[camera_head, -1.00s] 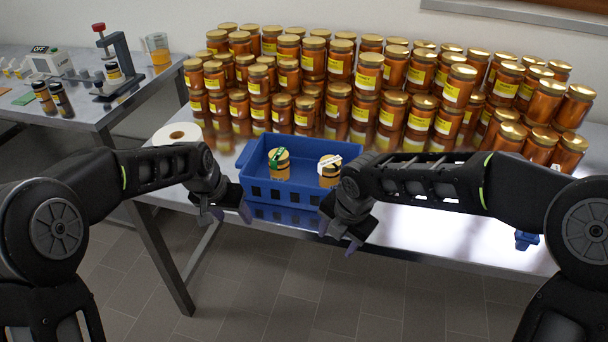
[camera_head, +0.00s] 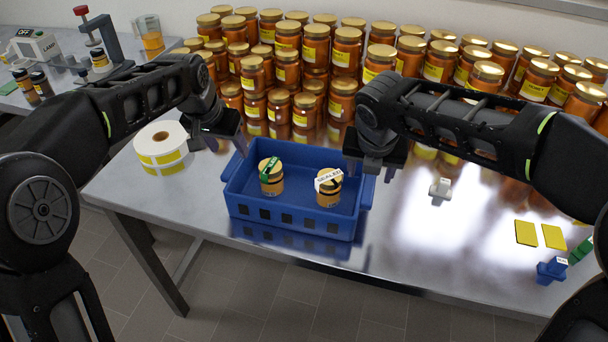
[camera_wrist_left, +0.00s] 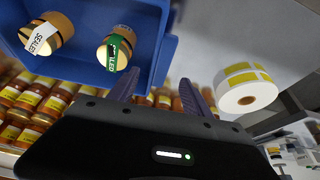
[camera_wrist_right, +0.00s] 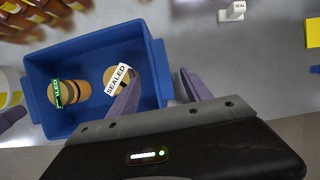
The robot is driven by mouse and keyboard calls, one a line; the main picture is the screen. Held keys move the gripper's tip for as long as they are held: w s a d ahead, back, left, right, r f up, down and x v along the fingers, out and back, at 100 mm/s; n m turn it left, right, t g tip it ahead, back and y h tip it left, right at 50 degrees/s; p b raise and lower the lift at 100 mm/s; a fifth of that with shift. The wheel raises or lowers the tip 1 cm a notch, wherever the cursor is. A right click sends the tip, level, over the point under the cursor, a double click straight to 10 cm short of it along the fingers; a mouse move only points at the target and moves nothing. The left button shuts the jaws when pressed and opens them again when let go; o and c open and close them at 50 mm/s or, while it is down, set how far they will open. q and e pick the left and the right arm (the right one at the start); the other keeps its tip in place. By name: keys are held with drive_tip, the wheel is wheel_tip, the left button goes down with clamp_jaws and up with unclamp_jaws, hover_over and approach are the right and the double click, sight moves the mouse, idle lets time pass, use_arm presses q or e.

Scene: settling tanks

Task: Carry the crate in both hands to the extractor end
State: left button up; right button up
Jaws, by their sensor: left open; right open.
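The blue crate (camera_head: 295,222) sits on the steel table near its front edge. It holds two jars, one with a green label strip (camera_head: 271,178) and one with a white SEALED strip (camera_head: 328,187).
A roll of yellow labels (camera_head: 162,147) stands left of the crate. Stacked honey jars (camera_head: 330,60) fill the table behind. A small white stamp (camera_head: 440,188), yellow pads (camera_head: 526,232) and a blue stamp (camera_head: 551,270) lie to the right. Bare table lies between.

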sight(236, 160)
use_arm(q)
drive_tip(key=shift+s+a+r, duration=0.1)
drive_tip(key=shift+s+r, duration=0.05)
drive_tip(key=shift+s, duration=0.15)
use_arm(e)
drive_tip(key=shift+s+a+r, duration=0.1)
drive_tip(key=shift+s+r, duration=0.05)
drive_tip(key=shift+s, duration=0.15)
use_arm(q)
drive_tip(key=shift+x, duration=4.05)
use_arm(e)
drive_tip(key=shift+x, duration=4.05)
use_arm(q)
drive_tip(key=shift+w+r, duration=0.1)
use_arm(e)
drive_tip(key=shift+w, duration=0.1)
use_arm(q)
drive_tip(key=shift+c, duration=0.5)
use_arm(e)
drive_tip(key=shift+r, duration=0.1)
drive_tip(key=shift+c, duration=0.5)
use_arm(q)
clamp_jaws()
use_arm(e)
clamp_jaws()
use_arm(q)
drive_tip(key=shift+r, duration=0.1)
